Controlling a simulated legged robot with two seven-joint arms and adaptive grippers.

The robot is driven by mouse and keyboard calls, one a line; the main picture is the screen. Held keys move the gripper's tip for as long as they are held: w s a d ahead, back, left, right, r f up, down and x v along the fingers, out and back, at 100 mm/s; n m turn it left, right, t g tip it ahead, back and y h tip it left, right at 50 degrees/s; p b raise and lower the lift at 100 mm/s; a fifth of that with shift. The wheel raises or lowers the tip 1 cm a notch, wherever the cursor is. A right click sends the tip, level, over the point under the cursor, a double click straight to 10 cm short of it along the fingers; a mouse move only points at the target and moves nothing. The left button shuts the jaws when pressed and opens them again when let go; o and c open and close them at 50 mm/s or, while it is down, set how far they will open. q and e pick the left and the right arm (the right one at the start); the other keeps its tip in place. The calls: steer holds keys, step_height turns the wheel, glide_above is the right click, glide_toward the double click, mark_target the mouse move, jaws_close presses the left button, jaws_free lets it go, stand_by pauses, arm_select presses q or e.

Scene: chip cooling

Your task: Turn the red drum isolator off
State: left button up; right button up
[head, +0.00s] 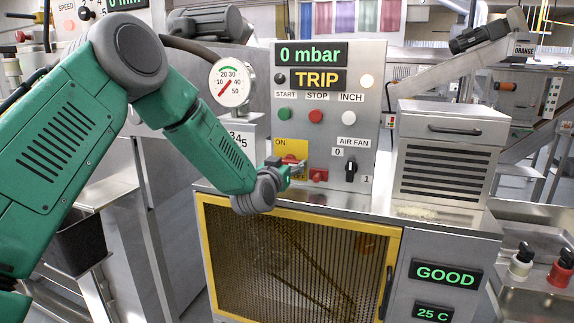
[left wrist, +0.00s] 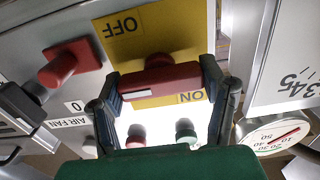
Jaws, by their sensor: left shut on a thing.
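The red drum isolator handle (head: 291,158) sits on a yellow plate (head: 284,145) on the grey control panel. ON shows at the plate's upper left. In the left wrist view, which is turned over, the red handle (left wrist: 160,80) lies roughly crosswise between the words OFF and ON on the yellow plate (left wrist: 165,30). A white mark shows near its left end there. My left gripper (head: 290,168) is at the handle. In the left wrist view its two fingers (left wrist: 162,85) close on the handle's two ends. The gripper hides the plate's lower part in the head view. My right gripper is not in view.
A smaller red part (head: 318,175) and the black AIR FAN switch (head: 351,168) sit close right of the isolator. START (head: 284,114), STOP (head: 316,116) and INCH (head: 349,118) buttons are above. The display reads TRIP (head: 318,79). A pressure gauge (head: 231,83) stands left.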

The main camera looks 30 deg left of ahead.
arm_select(q)
steer(key=shift+f+n+b, duration=0.1)
steer(key=shift+n+b, duration=0.4)
steer(key=shift+n, duration=0.1)
steer(key=n+b, duration=0.2)
steer(key=n, duration=0.1)
steer(key=shift+a+f, duration=0.1)
steer(key=n+b, duration=0.3)
steer(key=n, duration=0.1)
steer(key=shift+n, duration=0.4)
steer(key=n+b, duration=0.4)
steer(key=shift+n+b, duration=1.7)
steer(key=shift+n, duration=0.7)
